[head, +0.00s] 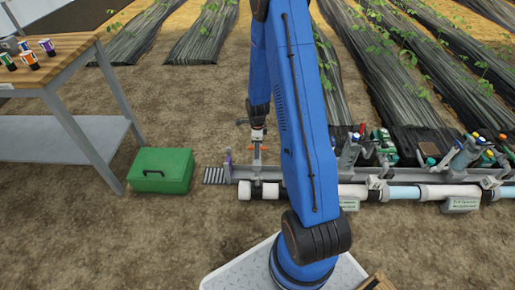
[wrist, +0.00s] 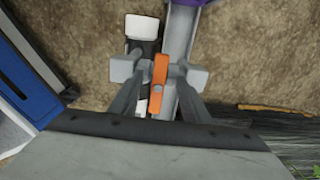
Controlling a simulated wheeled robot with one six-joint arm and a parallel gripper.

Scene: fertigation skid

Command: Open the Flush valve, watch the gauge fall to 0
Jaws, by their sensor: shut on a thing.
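An orange valve handle (wrist: 159,82) lies between the fingertips of my gripper (wrist: 158,70) in the wrist view. It runs nearly straight up and down in that picture, over a grey rail and a white pipe. In the head view my gripper (head: 257,137) reaches down to the left end of the skid (head: 310,173), where the handle is too small to make out well. My gripper is shut on the handle. No label shows it as the Flush valve. I cannot make out a gauge dial or its needle in either view.
A green box (head: 161,170) sits on the soil left of the skid. A wooden-topped bench (head: 55,55) with several small cans stands at upper left. White pipe (head: 352,191) runs along the skid's front, with fittings (head: 465,155) at right. Bare soil lies in front.

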